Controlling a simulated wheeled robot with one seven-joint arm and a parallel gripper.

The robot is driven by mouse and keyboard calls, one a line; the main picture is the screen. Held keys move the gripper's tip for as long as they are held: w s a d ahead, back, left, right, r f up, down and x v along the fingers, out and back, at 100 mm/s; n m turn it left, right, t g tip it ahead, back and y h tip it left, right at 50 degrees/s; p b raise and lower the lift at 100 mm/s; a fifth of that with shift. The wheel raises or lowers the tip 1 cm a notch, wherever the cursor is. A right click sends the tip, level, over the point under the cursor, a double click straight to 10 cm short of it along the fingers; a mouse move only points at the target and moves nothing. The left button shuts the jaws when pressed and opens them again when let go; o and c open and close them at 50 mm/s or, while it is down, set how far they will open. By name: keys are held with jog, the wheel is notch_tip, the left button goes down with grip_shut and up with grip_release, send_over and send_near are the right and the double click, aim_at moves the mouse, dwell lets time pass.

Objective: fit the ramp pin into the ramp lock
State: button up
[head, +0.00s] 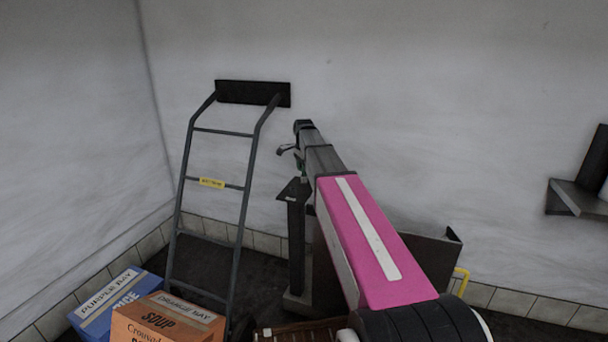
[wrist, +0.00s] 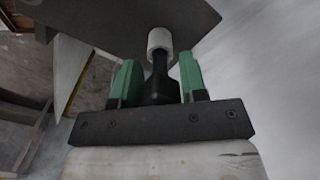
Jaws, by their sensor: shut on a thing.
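My gripper (wrist: 160,68) has green fingers, which are closed on a black handle (wrist: 158,88) in the wrist view. A pale grey cylinder (wrist: 159,40) sits at the far end of this handle, and I take the two together as the ramp pin. The cylinder's tip meets or overlaps the edge of a dark flat plate (wrist: 125,15); I cannot tell whether they touch. In the head view, a dark post with a slanted top plate (head: 294,189) stands just below my gripper (head: 299,163). This may be the ramp lock; no hole shows. The pin is not clear in the head view.
A grey ladder-like hand truck (head: 243,205) leans on the back wall at left. A blue box (head: 103,300) and an orange soup box (head: 165,322) stand low at left. A dark panel (head: 432,258) is behind my arm. A wall shelf (head: 580,198) is at right.

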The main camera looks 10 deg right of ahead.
jog(key=shift+r, duration=0.15)
jog(key=shift+r, duration=2.7)
send_over(293, 188)
jog(key=s, duration=0.1)
jog(key=f, duration=0.1)
jog(key=shift+a, duration=0.1)
jog(key=shift+f, duration=2)
jog(key=shift+f, duration=2.05)
